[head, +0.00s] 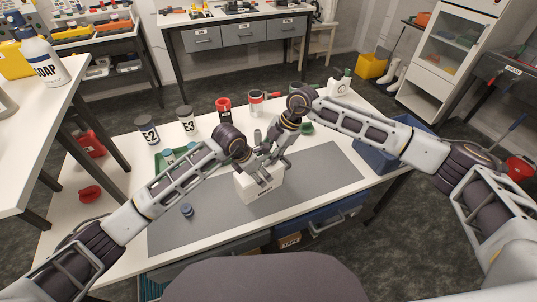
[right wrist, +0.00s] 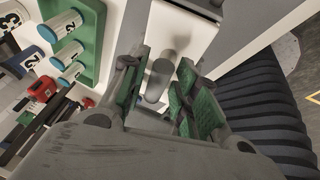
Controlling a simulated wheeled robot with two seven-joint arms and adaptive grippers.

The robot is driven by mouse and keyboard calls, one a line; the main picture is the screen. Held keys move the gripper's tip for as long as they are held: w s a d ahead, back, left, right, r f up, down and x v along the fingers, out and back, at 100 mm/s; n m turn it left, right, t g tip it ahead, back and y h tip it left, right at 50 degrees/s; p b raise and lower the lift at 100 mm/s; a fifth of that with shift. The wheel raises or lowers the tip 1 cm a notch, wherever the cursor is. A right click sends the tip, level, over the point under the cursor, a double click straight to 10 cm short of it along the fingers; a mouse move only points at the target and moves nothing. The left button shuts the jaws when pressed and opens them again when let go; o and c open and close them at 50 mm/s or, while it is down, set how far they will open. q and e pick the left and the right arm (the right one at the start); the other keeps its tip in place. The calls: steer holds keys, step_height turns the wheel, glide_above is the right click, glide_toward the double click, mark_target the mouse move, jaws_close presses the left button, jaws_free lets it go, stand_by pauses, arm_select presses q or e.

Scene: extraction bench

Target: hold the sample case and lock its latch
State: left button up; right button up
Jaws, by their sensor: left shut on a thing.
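The sample case (head: 258,194) is a white box with a dark label on its front, standing on the grey mat. My left gripper (head: 264,177) reaches in from the left and is shut on the case at its top. My right gripper (head: 268,152) is just above and behind it, pointing down. In the right wrist view, the white case (right wrist: 184,42) carries a grey rounded latch lever (right wrist: 160,76). The green-padded fingers of the right gripper (right wrist: 158,100) are apart, one on each side of the lever, with visible gaps. The left gripper partly hides the case in the head view.
Containers E2 (head: 148,130) and E3 (head: 187,121) and a red container (head: 224,108) stand along the bench's back.

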steer(key=shift+r, duration=0.1)
steer(key=v, duration=1.1)
steer(key=shift+d+r, duration=0.25)
steer(key=shift+r, duration=0.1)
arm_select(q)
steer(key=o, duration=1.3)
steer(key=shift+o, duration=0.2)
steer(key=v, duration=1.1)
steer(key=shift+a+r, duration=0.1)
steer(key=shift+r, duration=0.05)
steer(key=shift+s+a+r, duration=0.1)
steer(key=shift+r, duration=0.2)
arm_select(e)
steer(key=shift+f, duration=0.1)
